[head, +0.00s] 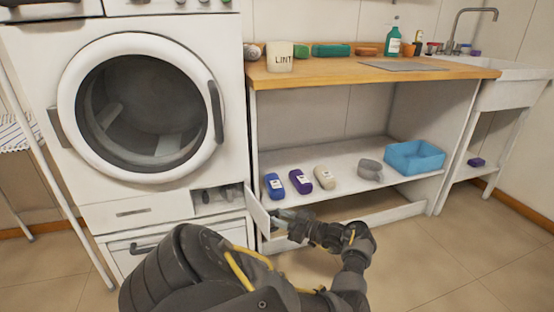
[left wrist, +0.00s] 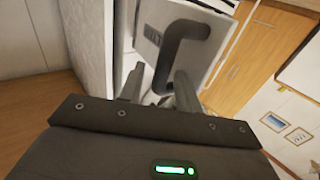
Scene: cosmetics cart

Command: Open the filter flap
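The white filter flap (head: 257,212) stands swung out at the lower right of the white machine (head: 225,130). The compartment behind it (head: 217,197) is open to view, with dark shapes inside. In the left wrist view the flap (left wrist: 212,22) carries a partly hidden label and a dark bar handle (left wrist: 180,40). My left gripper (head: 283,218) is beside the flap's outer face. In the left wrist view its two fingers (left wrist: 158,88) are apart, with the handle's lower end showing between them. Contact with the handle cannot be told. My right gripper is out of view.
To the right, a low shelf holds a blue bottle (head: 274,186), a purple bottle (head: 300,181), a beige bottle (head: 324,177), a grey scoop (head: 370,169) and a blue bin (head: 415,157). A wooden counter (head: 340,72) is above. Floor in front is clear.

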